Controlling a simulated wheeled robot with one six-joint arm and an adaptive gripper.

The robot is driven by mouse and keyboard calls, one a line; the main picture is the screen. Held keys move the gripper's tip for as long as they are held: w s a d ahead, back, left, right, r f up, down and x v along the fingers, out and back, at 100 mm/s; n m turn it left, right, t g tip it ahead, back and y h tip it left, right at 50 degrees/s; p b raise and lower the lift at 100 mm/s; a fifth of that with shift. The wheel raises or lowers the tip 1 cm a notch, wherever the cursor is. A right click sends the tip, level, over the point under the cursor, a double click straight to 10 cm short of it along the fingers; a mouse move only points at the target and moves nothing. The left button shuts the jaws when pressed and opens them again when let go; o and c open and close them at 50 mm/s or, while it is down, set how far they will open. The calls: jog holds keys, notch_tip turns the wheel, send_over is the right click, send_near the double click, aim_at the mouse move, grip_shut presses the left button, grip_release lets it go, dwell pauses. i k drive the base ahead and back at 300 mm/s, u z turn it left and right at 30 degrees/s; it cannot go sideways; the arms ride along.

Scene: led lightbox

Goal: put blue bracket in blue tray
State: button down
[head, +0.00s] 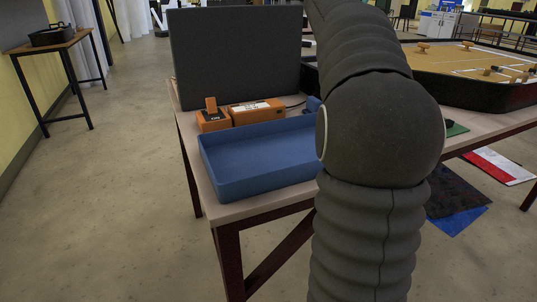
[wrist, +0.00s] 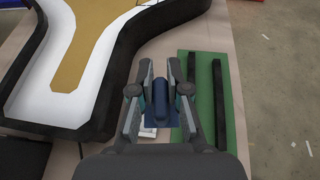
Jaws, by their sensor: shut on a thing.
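The blue bracket (wrist: 160,106) is between the two fingers of my gripper (wrist: 160,80) in the wrist view, and the gripper is shut on it. Below it in that view are the table top and the edge of a green mat. The blue tray (head: 229,187) stands on the near left of the table in the head view, and the part of it that shows is empty. My own arm hides its right end. My gripper does not show in the head view. A small blue thing (head: 313,103) shows beside my arm, behind the tray; I cannot tell what it is.
Orange boxes (head: 256,112) stand behind the tray, before a dark upright panel (head: 236,60). A black-walled game field (wrist: 95,95) lies to the left in the wrist view. The green mat (wrist: 206,75) has black bars on it.

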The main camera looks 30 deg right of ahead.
aim_at(285, 156)
jog(key=u, duration=0.7)
jog(key=k, duration=0.9)
jog(key=u, duration=0.25)
